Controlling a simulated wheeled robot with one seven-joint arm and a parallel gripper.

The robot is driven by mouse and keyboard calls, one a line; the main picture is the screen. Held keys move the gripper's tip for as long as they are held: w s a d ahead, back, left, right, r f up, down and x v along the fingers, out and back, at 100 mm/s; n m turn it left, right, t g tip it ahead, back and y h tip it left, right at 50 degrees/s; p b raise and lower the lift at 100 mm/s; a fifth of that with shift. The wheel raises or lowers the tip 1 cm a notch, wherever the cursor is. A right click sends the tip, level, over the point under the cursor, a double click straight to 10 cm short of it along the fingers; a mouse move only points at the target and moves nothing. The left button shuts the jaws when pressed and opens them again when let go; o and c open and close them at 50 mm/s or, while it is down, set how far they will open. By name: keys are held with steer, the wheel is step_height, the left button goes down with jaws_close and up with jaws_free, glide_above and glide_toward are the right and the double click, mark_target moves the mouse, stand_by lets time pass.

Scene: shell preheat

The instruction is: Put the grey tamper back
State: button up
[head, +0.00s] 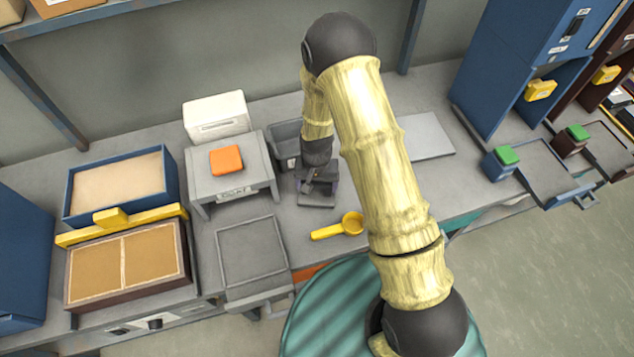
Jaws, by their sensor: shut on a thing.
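My gripper (318,186) points down over the workbench, in the middle of the head view, just right of the grey stand. It is shut on a grey thing (316,200), which I take to be the grey tamper. Only a low, flat grey part shows beneath the jaws. The jaws and wrist hide the rest, and I cannot tell whether it touches the bench.
A yellow scoop (338,227) lies close in front of my gripper. Behind it is a grey bin (285,130). Left is a grey stand (232,185) with an orange block (226,160). A flat grey plate (428,138) lies right, beyond my arm.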

steer(key=shift+f, duration=0.1)
steer(key=o, duration=0.9)
step_height(320, 180, up, 12)
steer(key=shift+r+b, duration=0.15)
steer(key=shift+b, duration=0.75)
